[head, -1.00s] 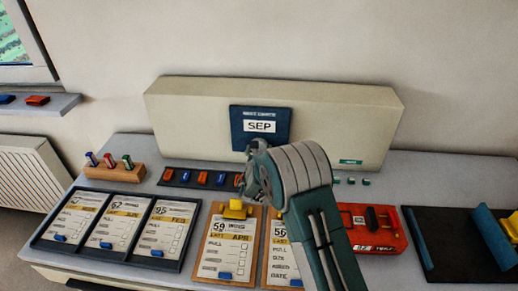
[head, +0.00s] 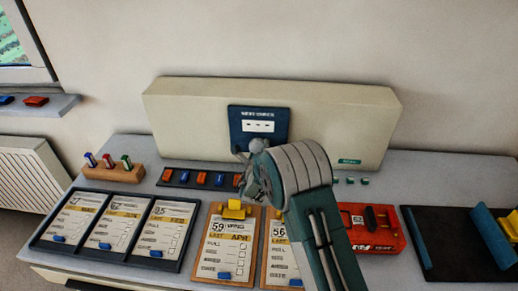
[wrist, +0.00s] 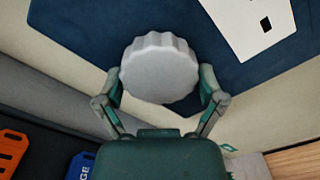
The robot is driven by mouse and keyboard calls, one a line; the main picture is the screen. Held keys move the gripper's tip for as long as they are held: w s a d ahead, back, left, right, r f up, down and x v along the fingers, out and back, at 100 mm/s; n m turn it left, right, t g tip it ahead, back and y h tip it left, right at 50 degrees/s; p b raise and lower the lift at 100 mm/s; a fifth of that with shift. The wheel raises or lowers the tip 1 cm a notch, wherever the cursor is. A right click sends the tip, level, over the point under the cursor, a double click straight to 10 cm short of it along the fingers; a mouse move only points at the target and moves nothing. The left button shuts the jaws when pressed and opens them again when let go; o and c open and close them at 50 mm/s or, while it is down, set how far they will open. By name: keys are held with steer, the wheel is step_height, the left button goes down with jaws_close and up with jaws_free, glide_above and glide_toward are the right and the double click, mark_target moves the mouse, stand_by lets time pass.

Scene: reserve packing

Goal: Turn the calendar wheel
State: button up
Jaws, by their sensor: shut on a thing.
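The calendar wheel (wrist: 160,66) is a pale grey knob with a scalloped rim on a dark blue panel (head: 259,117). In the wrist view my gripper (wrist: 160,85) is shut on it, one finger at each side of the rim. The white window (head: 258,126) above the wheel shows three short dashes in the head view; it appears tilted at the top right of the wrist view (wrist: 255,25).
The panel is on a long cream box (head: 350,120) at the back of the grey worktop. A dark strip of coloured tags (head: 190,184) lies below it. Two clipboards (head: 222,262) and a red case (head: 385,243) lie nearby. A black mat (head: 440,262) is at right.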

steer(key=shift+a+n, duration=0.2)
steer(key=shift+n, duration=1.5)
steer(key=o, duration=0.8)
steer(key=shift+o, duration=0.2)
steer(key=shift+a, duration=0.15)
steer(key=shift+s, duration=0.1)
steer(key=s, duration=1.1)
steer(key=shift+s+a, duration=0.2)
steer(key=shift+s, duration=0.15)
